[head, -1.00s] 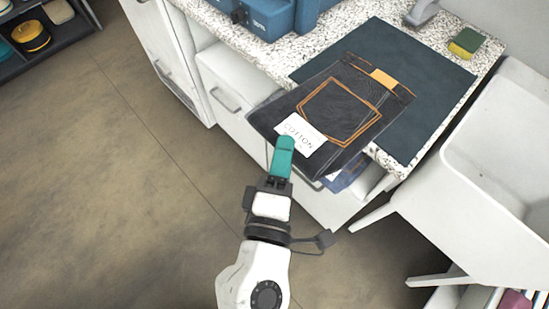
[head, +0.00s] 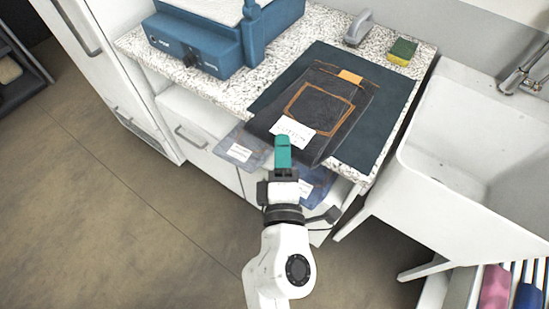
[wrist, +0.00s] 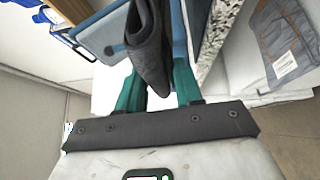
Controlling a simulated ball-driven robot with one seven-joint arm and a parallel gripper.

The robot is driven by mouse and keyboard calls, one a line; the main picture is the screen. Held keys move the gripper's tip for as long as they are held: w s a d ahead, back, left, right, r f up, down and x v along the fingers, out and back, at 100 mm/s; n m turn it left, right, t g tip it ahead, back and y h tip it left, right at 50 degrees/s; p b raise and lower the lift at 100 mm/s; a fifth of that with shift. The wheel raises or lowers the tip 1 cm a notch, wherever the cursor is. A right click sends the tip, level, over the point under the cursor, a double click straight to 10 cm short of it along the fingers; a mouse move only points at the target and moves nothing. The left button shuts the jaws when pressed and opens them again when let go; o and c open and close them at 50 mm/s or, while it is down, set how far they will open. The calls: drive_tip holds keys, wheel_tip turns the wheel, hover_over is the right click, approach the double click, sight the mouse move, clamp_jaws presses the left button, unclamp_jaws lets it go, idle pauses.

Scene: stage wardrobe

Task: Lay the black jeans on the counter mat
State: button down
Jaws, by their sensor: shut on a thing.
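The black jeans (head: 335,89), folded flat with orange stitching, a pocket outline and a white "COTTON" label, show in the head view over the dark teal counter mat (head: 383,125). Their near end reaches past the counter's front edge. I cannot tell whether the far part touches the mat. My gripper (head: 283,143), with teal fingers, is shut on the near edge of the jeans beside the label. In the wrist view the dark folded cloth (wrist: 149,50) hangs between the two teal fingers (wrist: 160,88).
A blue machine (head: 208,45) stands on the speckled counter (head: 140,50) at left. A grey-handled thing (head: 358,28) and a sponge (head: 402,51) are behind the mat. Blue garments with labels (head: 238,150) lie in an open drawer below. A white sink (head: 455,140) is at right.

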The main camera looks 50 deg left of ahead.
sight(294, 140)
drive_tip(key=w, duration=0.2)
drive_tip(key=w+a+p, duration=0.1)
drive_tip(key=w, duration=0.1)
drive_tip(key=shift+r, duration=0.15)
wheel_tip(294, 140, down, 4)
drive_tip(key=b, duration=0.4)
drive_tip(key=shift+s, duration=0.15)
unclamp_jaws()
idle(0.8)
idle(0.3)
drive_tip(key=s+d+b, duration=0.2)
drive_tip(key=s+b, duration=0.1)
drive_tip(key=s, duration=0.7)
drive_tip(key=shift+s+d+b, duration=0.3)
drive_tip(key=shift+s+d, duration=0.05)
idle(0.4)
idle(0.4)
